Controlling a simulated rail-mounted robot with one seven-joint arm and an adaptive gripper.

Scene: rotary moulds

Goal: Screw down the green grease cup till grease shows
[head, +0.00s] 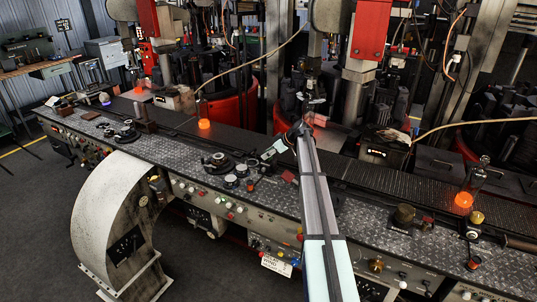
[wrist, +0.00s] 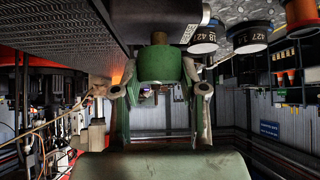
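The green grease cup (wrist: 162,66) shows in the upper middle of the wrist view, below a short brass-coloured piece (wrist: 159,38). My gripper (wrist: 160,91) has its two fingertips apart, one on each side of the cup. The fingers look clear of the cup's sides, though the exact gaps are hard to judge. No grease is visible on the cup. In the head view my arm reaches over the bench, and its end is small and dark near the bench middle. I cannot pick out the grease cup there with certainty.
In the head view, small dark cylinders (head: 231,181) stand on the patterned metal bench (head: 180,168).

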